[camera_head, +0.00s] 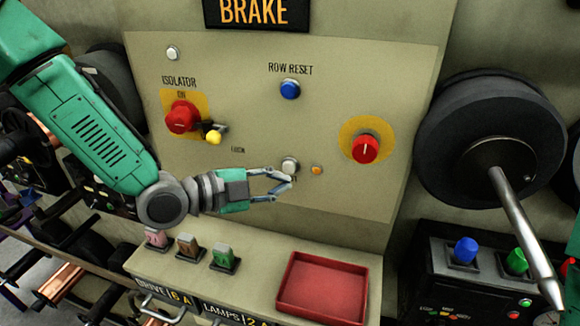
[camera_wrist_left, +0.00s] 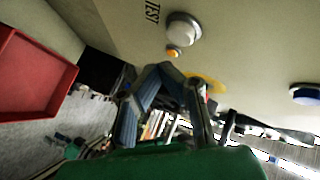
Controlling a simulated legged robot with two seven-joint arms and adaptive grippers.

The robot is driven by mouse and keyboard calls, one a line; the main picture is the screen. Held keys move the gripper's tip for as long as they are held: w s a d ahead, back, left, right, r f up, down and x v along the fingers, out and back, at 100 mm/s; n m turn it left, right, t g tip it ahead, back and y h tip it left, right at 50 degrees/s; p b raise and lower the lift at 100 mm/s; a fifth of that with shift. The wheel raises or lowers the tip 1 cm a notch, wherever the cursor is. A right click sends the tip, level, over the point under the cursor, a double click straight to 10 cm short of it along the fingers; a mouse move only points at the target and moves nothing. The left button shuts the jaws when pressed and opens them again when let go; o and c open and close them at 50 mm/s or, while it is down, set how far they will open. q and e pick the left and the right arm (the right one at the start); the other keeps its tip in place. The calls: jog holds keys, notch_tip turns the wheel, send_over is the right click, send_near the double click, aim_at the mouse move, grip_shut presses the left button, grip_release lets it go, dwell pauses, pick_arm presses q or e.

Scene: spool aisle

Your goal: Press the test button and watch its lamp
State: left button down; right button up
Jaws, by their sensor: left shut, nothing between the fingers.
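The test button (camera_head: 290,164) is a pale round push button low on the beige panel. It shows large in the left wrist view (camera_wrist_left: 184,29), beside the printed word TEST. Its small orange lamp (camera_head: 316,169) is just right of it; it also shows in the left wrist view (camera_wrist_left: 173,52). I cannot tell whether the lamp is lit. My left gripper (camera_head: 287,180) is shut and empty, its tips close to the button's lower edge in the head view. In the left wrist view the tips (camera_wrist_left: 163,68) appear apart from the button. My right gripper is not in view.
The panel (camera_head: 235,80) also bears a blue ROW RESET button (camera_head: 290,89), a red isolator knob (camera_head: 182,117), a yellow-tipped lever (camera_head: 213,137) and another red knob (camera_head: 365,149). A red tray (camera_head: 322,314) and several small switches sit on the ledge below. A black spool (camera_head: 440,130) stands right.

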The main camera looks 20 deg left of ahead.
pick_arm(q)
jog(key=shift+s+b, duration=0.35)
jog(key=shift+s, duration=2.15)
